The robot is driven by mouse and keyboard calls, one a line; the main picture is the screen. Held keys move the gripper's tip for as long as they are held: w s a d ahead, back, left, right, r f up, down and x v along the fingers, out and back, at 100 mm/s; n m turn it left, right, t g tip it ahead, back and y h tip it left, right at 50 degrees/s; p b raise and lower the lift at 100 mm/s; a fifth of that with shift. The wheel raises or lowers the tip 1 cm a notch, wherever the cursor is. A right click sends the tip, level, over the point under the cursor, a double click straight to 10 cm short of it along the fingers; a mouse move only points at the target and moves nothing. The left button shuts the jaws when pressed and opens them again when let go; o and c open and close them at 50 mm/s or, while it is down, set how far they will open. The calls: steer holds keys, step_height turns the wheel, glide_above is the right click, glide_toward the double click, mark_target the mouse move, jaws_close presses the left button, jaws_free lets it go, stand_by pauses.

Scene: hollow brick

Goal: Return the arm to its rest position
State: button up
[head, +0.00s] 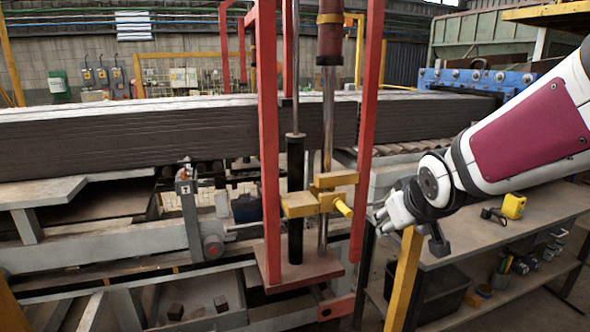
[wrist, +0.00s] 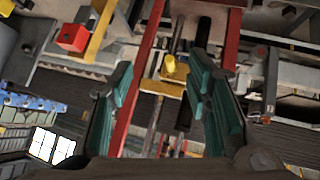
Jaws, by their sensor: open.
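My gripper (head: 385,214) is at the end of my arm, which reaches in from the right in the head view. It hangs above the left end of a metal workbench (head: 470,240), just right of a red-framed machine (head: 268,130). In the wrist view my gripper (wrist: 162,78) shows two teal-padded fingers spread apart with nothing between them. Behind the gap are the machine's yellow clamp block and knob (wrist: 175,68); they also show in the head view (head: 318,200). I cannot tell the exact distance from the fingers to the knob.
A yellow tape measure (head: 513,206) and a small dark item (head: 493,215) lie on the bench. Its lower shelf holds a black bin (head: 430,290) and several small items. A yellow post (head: 404,280) stands below my gripper. A long dark clay slab (head: 130,135) runs behind.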

steer(key=s+r+m+g, duration=0.1)
steer(key=s+m+g, duration=0.2)
steer(key=s, duration=2.3)
steer(key=shift+s+a+g+y, duration=0.25)
steer(key=shift+a+g, duration=0.2)
steer(key=shift+g, duration=0.25)
